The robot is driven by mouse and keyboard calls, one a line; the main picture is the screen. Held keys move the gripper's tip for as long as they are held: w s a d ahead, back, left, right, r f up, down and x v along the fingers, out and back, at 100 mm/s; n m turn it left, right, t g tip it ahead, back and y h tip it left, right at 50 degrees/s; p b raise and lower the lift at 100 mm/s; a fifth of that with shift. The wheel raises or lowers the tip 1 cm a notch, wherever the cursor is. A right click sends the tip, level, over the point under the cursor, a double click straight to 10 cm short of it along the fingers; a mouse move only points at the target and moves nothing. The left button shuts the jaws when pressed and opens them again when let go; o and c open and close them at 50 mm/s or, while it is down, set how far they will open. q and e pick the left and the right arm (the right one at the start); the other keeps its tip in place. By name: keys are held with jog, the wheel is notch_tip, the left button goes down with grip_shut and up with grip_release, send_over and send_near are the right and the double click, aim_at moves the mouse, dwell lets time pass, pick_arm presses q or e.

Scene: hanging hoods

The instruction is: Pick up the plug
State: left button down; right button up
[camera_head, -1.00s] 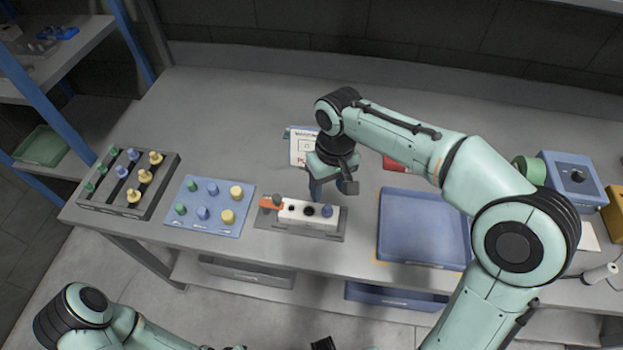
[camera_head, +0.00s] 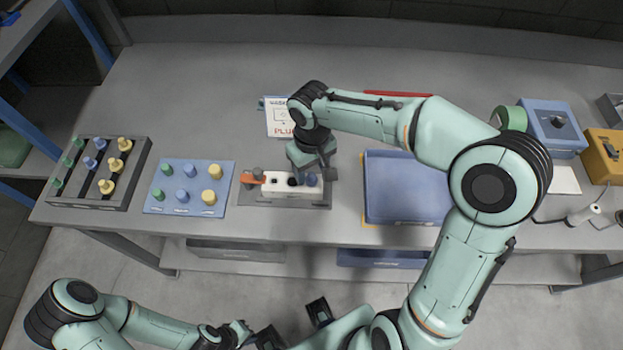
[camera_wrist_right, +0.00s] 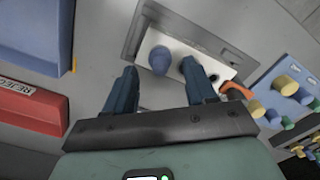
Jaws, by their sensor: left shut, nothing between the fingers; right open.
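A blue plug (camera_wrist_right: 160,60) stands in the white block (camera_wrist_right: 181,45) on a grey base. In the head view, the blue plug (camera_head: 311,180) is at the right end of the white block (camera_head: 279,188). My right gripper (camera_head: 312,176) is over that end. In the right wrist view, my right gripper (camera_wrist_right: 161,78) is open and empty, its two blue fingers on either side of the plug in the picture. I cannot tell whether they touch it. My left gripper (camera_head: 250,338) is shut and empty, low in front of the table.
A blue panel (camera_head: 172,205) with several coloured plugs and a dark rack (camera_head: 125,196) stand left of the block. An orange part (camera_head: 253,179) sits at the block's left end. A blue tray (camera_head: 405,218) lies to the right.

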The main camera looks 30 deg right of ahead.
aim_at(312, 180)
jog(key=shift+f, duration=1.45)
jog(key=c, duration=1)
